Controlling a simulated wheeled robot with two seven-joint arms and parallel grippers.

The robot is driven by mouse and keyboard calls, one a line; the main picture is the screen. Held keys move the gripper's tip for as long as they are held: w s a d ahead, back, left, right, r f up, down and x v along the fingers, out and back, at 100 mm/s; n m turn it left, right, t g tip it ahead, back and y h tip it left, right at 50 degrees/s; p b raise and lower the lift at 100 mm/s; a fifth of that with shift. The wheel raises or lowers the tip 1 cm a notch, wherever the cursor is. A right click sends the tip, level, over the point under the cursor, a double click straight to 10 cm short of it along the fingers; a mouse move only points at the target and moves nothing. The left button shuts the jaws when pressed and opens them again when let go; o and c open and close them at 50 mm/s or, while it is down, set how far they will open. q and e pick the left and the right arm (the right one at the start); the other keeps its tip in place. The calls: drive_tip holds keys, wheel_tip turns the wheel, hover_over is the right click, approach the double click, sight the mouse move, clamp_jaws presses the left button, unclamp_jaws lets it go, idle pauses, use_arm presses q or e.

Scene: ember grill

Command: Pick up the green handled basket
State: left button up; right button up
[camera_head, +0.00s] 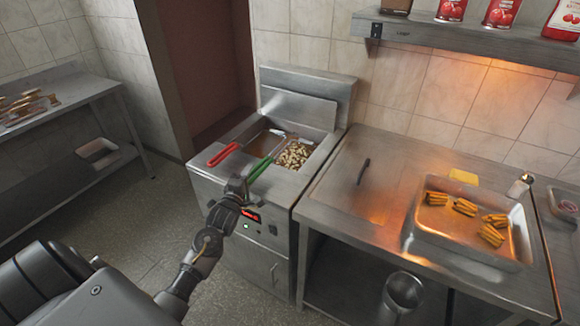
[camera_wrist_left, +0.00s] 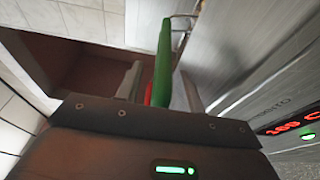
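The green-handled basket holds pale food pieces (camera_head: 295,154) and sits in the right part of the steel fryer (camera_head: 283,108). Its green handle (camera_head: 260,168) sticks out over the fryer's front edge. My left gripper (camera_head: 239,184) is at the handle's near end. In the left wrist view the green handle (camera_wrist_left: 163,62) stands between the two fingers of the left gripper (camera_wrist_left: 160,88), with small gaps visible on both sides. The fingers look open around it. My right gripper is in neither view.
A red handle (camera_head: 223,154) lies close to the left of the green one. A steel counter (camera_head: 340,205) with a tray (camera_head: 470,248) of several fried pieces stands to the right. A shelf (camera_head: 480,38) hangs above it. The floor at left is clear.

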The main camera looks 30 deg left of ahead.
use_arm(q)
drive_tip(key=shift+c, duration=0.2)
clamp_jaws()
drive_tip(key=shift+r, duration=0.1)
wheel_tip(320, 180, up, 10)
drive_tip(key=shift+b, duration=0.7)
wheel_tip(320, 180, up, 14)
drive_tip(key=p, duration=1.4)
drive_tip(key=shift+r, duration=0.25)
drive_tip(key=shift+w, duration=0.1)
